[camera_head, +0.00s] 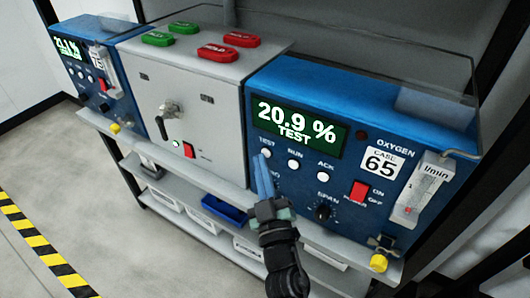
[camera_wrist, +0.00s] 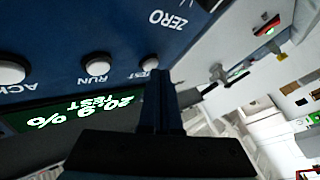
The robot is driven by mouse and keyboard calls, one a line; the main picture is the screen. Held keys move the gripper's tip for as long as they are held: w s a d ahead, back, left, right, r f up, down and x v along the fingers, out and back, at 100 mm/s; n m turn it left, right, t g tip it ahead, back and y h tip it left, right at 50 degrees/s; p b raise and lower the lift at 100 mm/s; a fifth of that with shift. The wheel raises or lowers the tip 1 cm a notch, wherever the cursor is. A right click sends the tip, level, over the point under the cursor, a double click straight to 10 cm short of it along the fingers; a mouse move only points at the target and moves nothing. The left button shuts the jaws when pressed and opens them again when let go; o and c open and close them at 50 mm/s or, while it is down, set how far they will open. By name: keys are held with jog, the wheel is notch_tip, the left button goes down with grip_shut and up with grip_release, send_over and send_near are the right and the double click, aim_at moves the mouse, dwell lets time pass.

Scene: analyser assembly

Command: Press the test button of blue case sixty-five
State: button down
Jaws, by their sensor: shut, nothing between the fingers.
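Blue case sixty-five (camera_head: 345,95) stands at the right of the shelf in the head view, with a "CASE 65" label (camera_head: 381,162). Its green display (camera_head: 296,128) reads "20.9 % TEST". The white test button (camera_head: 267,153) is at the left end of the button row and partly hidden by my fingertips. My gripper (camera_head: 261,160) is shut and empty, its tips right at that button. In the wrist view, the test button (camera_wrist: 150,62) shows just beside my fingertips (camera_wrist: 162,74); whether they touch it I cannot tell.
The run button (camera_head: 294,164) and ack button (camera_head: 323,176) sit to the right of the test button. Below are the span knob (camera_head: 323,212) and red power switch (camera_head: 360,192). A grey cabinet (camera_head: 205,80) stands to the left, then another blue case (camera_head: 85,28).

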jog(key=shift+s+a, duration=0.3)
jog(key=shift+s, duration=0.1)
jog(key=s+a, duration=0.1)
jog(key=s, duration=0.1)
jog(key=s+a+b, duration=0.1)
jog(key=s+a, duration=0.1)
dwell(0.5)
dwell(0.5)
